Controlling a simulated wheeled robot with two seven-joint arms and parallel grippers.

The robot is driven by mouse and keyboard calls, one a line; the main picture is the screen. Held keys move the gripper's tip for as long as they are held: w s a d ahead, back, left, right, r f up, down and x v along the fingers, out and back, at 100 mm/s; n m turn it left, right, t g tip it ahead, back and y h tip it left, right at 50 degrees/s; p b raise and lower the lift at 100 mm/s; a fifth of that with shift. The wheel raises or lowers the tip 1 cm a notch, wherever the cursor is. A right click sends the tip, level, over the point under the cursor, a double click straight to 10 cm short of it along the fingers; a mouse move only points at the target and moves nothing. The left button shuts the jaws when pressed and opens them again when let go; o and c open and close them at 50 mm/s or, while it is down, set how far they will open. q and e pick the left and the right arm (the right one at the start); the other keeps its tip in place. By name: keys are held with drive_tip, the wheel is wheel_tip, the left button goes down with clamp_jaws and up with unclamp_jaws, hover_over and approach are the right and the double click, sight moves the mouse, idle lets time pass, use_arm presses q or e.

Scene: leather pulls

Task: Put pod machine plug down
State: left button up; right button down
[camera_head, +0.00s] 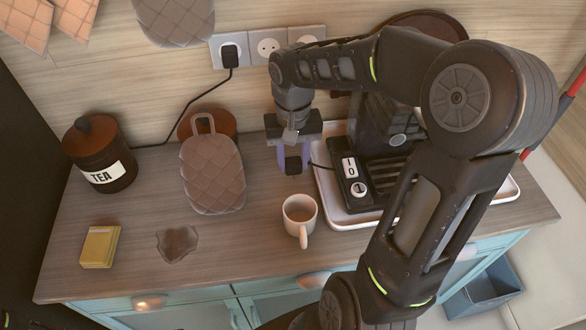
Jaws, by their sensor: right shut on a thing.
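The pod machine plug (293,166) is a small black block between the fingers of my right gripper (293,158). The gripper points down and is shut on it, close above the wooden counter (262,180); I cannot tell whether the plug touches the counter. A thin dark cord runs from near the plug to the black pod machine (376,125), which stands on a white tray (505,190). My right arm hides part of the machine and tray. My left gripper is not in view.
A mug (299,212) stands in front of the plug. A quilted mitt (213,175), tea jar (99,155), yellow pad (100,247) and brown liquid patch (177,243) are to the left. Another black plug (230,56) sits in the left wall socket; the middle socket (268,47) is empty.

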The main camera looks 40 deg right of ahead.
sight(293, 171)
drive_tip(key=shift+f, duration=1.85)
drive_tip(key=shift+f+b, duration=0.45)
drive_tip(key=shift+f, duration=0.15)
drive_tip(key=c, duration=0.9)
unclamp_jaws()
drive_tip(key=shift+r, duration=0.1)
drive_tip(key=shift+c, duration=0.2)
drive_tip(key=shift+r, duration=0.1)
drive_tip(key=shift+r+p, duration=0.3)
drive_tip(key=shift+p, duration=0.2)
wheel_tip(293, 171, up, 12)
drive_tip(key=shift+r, duration=0.15)
